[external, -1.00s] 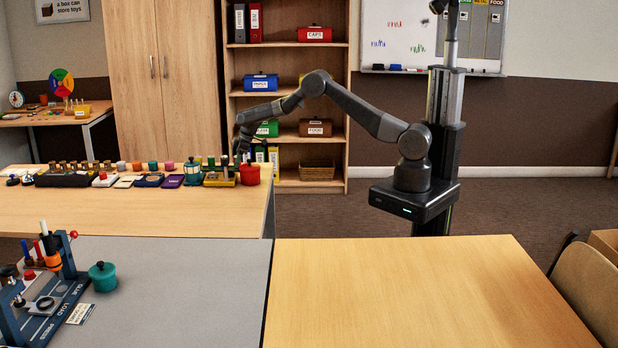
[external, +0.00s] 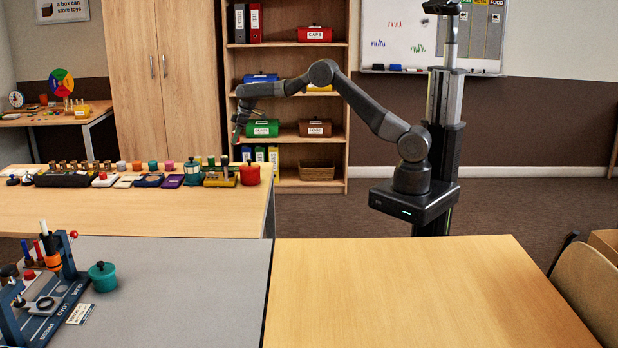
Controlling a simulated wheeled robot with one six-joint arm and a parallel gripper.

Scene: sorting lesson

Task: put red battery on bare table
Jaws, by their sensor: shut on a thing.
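My gripper (external: 239,124) is in the air above the right end of the wooden table with the row of items, left of the shelf unit's middle. It points down and is shut on a small reddish thing, which looks like the red battery (external: 236,138); the fingers hide most of it. Below it on the table are a black-and-yellow holder (external: 219,182) with upright cylinders and a red pot (external: 250,176). The bare front part of this wooden table (external: 150,212) shows clear wood.
Several coloured blocks, cylinders and a teal lantern (external: 193,172) line the table's back. A grey table (external: 190,285) in front bears a blue press (external: 48,298) and a teal pot (external: 102,276). The wooden table (external: 420,285) at right is empty.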

